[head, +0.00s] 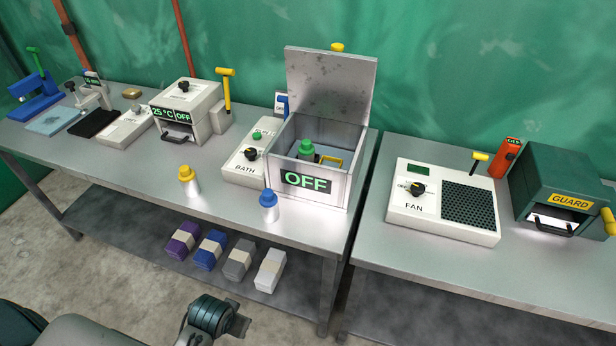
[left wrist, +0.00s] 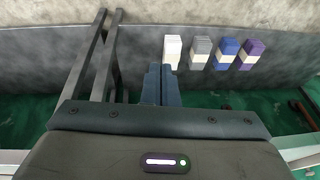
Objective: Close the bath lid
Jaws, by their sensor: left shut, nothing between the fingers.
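The bath (head: 340,190) is a metal box on the left table, with a black "OFF" display on its front. Its lid (head: 330,82) stands up, open, hinged at the back edge. Inside the bath are a green-capped bottle (head: 306,150) and a yellow handle (head: 330,159). My left gripper (left wrist: 160,70) shows in the left wrist view, shut and empty, with the lower shelf beyond it. The bath and lid are out of that view. In the head view only parts of my arm show at the bottom. My right gripper is not in view.
A yellow-capped bottle (head: 189,181) and a blue-capped bottle (head: 269,206) stand at the table's front edge, before the bath. A control box (head: 246,167) adjoins the bath's left side. Wrapped bundles (head: 240,262) lie on the shelf. A fan unit (head: 444,202) stands on the right table.

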